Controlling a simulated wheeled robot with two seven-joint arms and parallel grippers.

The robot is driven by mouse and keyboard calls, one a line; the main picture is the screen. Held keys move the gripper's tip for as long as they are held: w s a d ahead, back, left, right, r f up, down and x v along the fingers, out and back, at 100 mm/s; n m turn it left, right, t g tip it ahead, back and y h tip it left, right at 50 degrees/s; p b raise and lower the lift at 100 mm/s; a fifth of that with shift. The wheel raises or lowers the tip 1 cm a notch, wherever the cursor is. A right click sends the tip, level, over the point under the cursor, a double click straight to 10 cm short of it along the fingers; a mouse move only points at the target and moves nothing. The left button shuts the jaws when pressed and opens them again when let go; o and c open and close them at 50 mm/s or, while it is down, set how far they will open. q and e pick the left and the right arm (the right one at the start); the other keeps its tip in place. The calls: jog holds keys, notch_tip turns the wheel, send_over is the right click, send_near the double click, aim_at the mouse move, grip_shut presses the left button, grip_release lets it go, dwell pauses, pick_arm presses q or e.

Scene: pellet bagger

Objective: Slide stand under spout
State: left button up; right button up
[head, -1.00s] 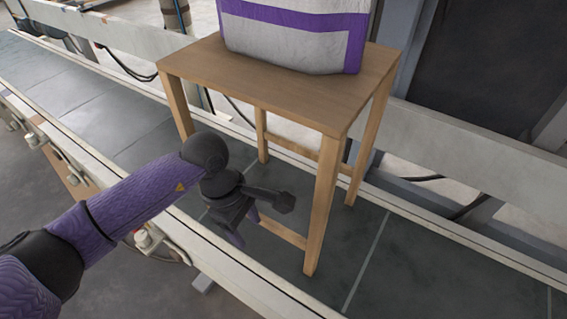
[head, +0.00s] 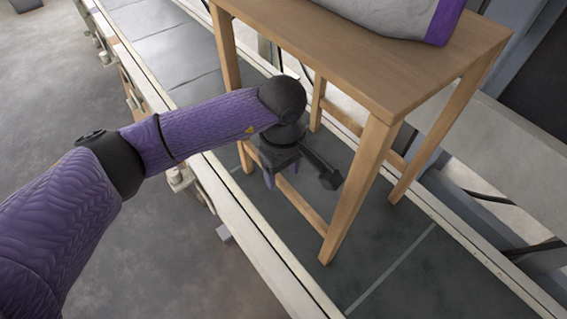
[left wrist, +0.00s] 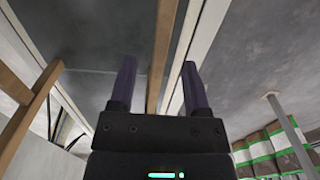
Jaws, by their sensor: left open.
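The wooden stand (head: 420,75) stands upright on the dark conveyor bed, with a white and purple bag (head: 395,14) on its top. A low rail (head: 302,206) joins its two near legs. My left gripper (head: 282,174) is open and points down at this rail, below the stand's top. In the left wrist view a wooden bar (left wrist: 161,55) of the stand runs between the two spread fingers of the left gripper (left wrist: 158,68); I cannot tell whether they touch it. No spout shows in these views. My right gripper is not in view.
The dark conveyor bed (head: 400,268) has pale side rails (head: 262,243) on both sides. Open grey floor (head: 180,260) lies to the left. Green and white stacked goods (left wrist: 284,146) show in the left wrist view.

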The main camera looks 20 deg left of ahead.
aim_at(283, 181)
pick_arm(q)
notch_tip(283, 181, down, 4)
jog(key=shift+r+b, duration=0.1)
jog(key=shift+b, duration=0.8)
jog(key=shift+f+b, duration=0.3)
jog(key=shift+f, duration=0.5)
jog(key=shift+r, duration=0.1)
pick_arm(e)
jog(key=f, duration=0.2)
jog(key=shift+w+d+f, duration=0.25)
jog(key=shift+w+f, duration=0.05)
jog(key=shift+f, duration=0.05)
pick_arm(q)
grip_shut()
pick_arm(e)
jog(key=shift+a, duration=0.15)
